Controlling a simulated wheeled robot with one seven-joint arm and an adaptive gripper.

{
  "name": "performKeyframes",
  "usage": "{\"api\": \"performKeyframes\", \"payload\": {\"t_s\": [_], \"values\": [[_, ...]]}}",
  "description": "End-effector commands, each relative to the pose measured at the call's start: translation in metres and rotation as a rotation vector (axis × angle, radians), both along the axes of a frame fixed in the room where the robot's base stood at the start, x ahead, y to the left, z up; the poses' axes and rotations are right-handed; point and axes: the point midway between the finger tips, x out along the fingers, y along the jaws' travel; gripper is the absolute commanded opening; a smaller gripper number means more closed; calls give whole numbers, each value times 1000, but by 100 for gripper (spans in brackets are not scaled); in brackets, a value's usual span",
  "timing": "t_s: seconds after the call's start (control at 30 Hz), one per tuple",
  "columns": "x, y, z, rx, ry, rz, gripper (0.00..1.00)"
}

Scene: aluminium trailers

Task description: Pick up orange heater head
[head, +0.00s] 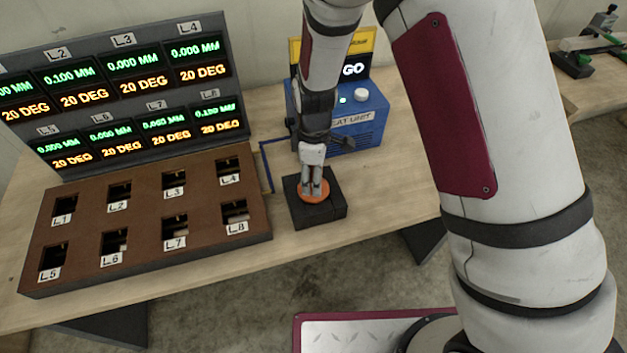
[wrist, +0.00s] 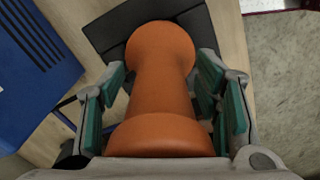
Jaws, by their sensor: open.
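The orange heater head (wrist: 160,65) is a waisted, spool-like piece with wide ends. In the wrist view it stands between the two green-padded fingers of my gripper (wrist: 165,95), which sit to either side of it. The fingers are open; small gaps seem to show beside its narrow middle. In the head view my gripper (head: 314,190) points down over the heater head, and only its orange lower rim (head: 318,196) shows. The heater head rests on a black square base (head: 330,212) on the table.
A blue heat unit (head: 366,125) stands just behind the base on the wooden table (head: 400,185). A brown box with labelled slots (head: 145,215) lies to the left, with a display panel (head: 120,90) behind it. Bare table lies to the right of the base.

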Motion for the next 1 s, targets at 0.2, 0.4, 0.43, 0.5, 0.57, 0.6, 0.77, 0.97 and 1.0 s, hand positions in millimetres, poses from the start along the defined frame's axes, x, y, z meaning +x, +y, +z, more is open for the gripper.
{"api": "performKeyframes", "payload": {"t_s": [0.2, 0.4, 0.43, 0.5, 0.57, 0.6, 0.77, 0.97, 1.0], "values": [[0, 0, 0, 0, 0, 0, 24], [0, 0, 0, 0, 0, 0, 0], [0, 0, 0, 0, 0, 0, 0], [1, 0, 1, 1, -2, 0, 0], [1, 0, 1, 1, -2, 0, 0], [1, 0, 1, 1, -1, 0, 0], [1, 0, 4, 2, -2, 1, 0], [2, 0, 19, 1, -3, 0, 0], [2, 1, 23, 2, -4, 1, 0]]}}
